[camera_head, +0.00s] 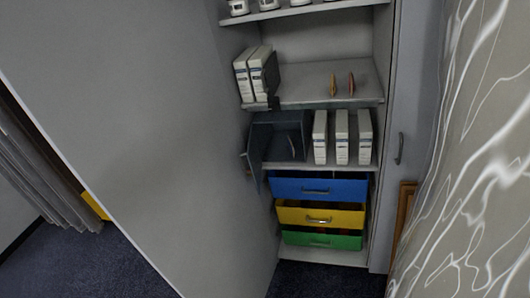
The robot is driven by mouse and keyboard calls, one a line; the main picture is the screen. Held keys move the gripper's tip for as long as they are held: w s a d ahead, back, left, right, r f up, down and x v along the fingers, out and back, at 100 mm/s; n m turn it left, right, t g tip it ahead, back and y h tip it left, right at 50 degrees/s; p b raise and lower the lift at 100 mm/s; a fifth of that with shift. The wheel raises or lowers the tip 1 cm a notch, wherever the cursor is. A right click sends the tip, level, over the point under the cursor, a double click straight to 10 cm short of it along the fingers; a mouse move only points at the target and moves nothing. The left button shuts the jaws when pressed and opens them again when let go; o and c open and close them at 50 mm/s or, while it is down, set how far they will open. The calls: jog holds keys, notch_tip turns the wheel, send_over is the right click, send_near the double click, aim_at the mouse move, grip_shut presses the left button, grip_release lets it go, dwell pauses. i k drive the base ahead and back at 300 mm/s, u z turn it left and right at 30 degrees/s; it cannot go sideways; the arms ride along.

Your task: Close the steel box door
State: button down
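The steel box (289,136) is dark grey and sits on the middle shelf of the open cabinet, left of several white binders. Its door (257,160) stands open on the left side, swung out past the shelf's front edge, and the dark inside of the box shows. A small dark piece (266,104) shows at the edge of the shelf above the box; I cannot tell what it is. I cannot make out my gripper in this view.
A large grey panel (130,110) fills the left side. Blue (335,188), yellow (340,217) and green (340,242) drawers sit below the box. White binders (342,138) stand close on its right. A patterned surface (480,170) fills the right edge.

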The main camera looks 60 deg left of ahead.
aim_at(253, 154)
jog(key=u, duration=0.55)
jog(key=i, duration=1.05)
jog(key=u, duration=0.85)
